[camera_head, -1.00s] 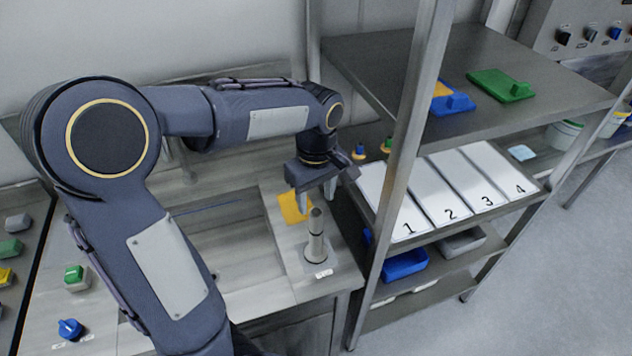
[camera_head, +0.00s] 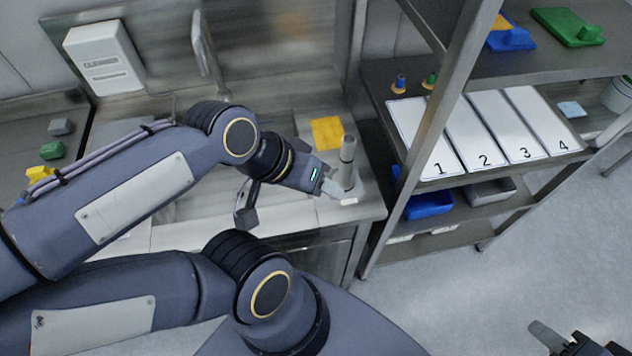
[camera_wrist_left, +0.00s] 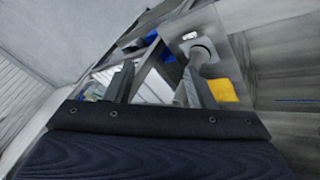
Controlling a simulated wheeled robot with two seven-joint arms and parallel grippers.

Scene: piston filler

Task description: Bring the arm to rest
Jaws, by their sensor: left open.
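My left gripper (camera_head: 331,188) is open beside the upright grey cylinder (camera_head: 347,163) on the counter's right end. In the left wrist view, the two fingers of my left gripper (camera_wrist_left: 160,78) stand apart. The cylinder (camera_wrist_left: 192,75) shows close to the right finger there, and nothing is seen held. Whether finger and cylinder touch cannot be told. My right gripper (camera_head: 562,342) is cut off at the bottom right corner of the head view, over the floor.
A yellow sheet (camera_head: 327,132) lies behind the cylinder. A metal rack (camera_head: 480,68) stands to the right, with numbered white panels (camera_head: 425,140) and a blue bin (camera_head: 428,205). A white dispenser (camera_head: 104,58) hangs on the wall. Open floor (camera_head: 500,290) lies at lower right.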

